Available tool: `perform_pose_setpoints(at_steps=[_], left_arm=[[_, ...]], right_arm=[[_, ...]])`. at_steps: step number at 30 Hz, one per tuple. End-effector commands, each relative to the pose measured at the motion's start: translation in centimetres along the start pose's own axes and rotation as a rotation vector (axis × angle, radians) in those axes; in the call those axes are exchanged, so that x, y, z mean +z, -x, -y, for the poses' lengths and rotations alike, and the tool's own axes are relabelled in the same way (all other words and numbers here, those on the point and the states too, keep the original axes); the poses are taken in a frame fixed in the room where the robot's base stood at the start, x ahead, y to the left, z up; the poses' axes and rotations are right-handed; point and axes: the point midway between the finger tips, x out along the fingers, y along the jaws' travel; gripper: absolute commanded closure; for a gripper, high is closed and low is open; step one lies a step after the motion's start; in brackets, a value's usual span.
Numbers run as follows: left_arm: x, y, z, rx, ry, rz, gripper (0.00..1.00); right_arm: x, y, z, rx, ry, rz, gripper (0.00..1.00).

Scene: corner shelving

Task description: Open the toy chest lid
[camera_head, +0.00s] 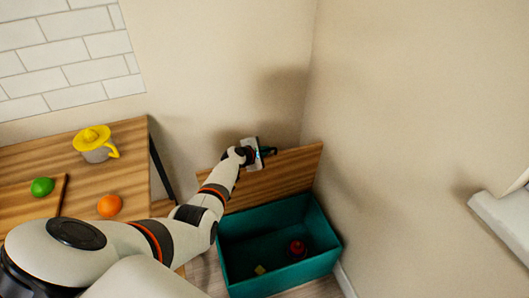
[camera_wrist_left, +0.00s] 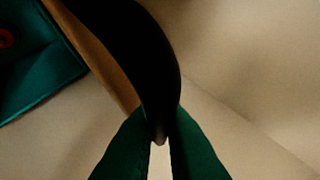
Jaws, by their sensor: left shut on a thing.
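The toy chest (camera_head: 277,276) is a teal box on the floor in the corner, and its interior shows. Its wooden lid (camera_head: 285,176) stands raised at the back, tilted up toward the wall. My left gripper (camera_head: 267,152) is at the lid's upper edge. In the left wrist view the gripper (camera_wrist_left: 160,140) is shut on a dark curved piece (camera_wrist_left: 135,55), which looks like the lid's handle. The lid (camera_wrist_left: 103,60) and a corner of the chest (camera_wrist_left: 50,75) also show there. My right gripper is not in view.
A red toy (camera_head: 297,249) and a yellow block (camera_head: 260,270) lie inside the chest. On the wooden table (camera_head: 130,145) are a yellow-lidded pot (camera_head: 96,147), an orange (camera_head: 109,205) and a green fruit (camera_head: 42,187). A white object (camera_head: 503,220) juts in at the right.

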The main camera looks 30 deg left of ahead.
Motion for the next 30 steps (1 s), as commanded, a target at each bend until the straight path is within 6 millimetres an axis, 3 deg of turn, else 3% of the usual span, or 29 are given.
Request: perform_pose_setpoints(at_steps=[1, 5, 16, 24, 30], left_arm=[[-0.1, 0.0, 0.2, -0.004, -0.002, -0.001, 0.88], [-0.1, 0.0, 0.2, -0.004, -0.001, -0.001, 0.69], [-0.1, 0.8, 0.1, 0.0, -0.001, 0.001, 0.69], [-0.3, 5.6, 0.4, -0.002, -0.004, 0.002, 0.69], [-0.2, 9.2, 0.3, -0.004, -0.003, -0.001, 0.69]], right_arm=[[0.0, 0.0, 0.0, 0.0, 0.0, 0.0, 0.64], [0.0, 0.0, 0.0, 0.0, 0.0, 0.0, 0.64], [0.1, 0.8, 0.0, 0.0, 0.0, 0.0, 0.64], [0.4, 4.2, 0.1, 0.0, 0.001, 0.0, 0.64], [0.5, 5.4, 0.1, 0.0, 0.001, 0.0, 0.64]])
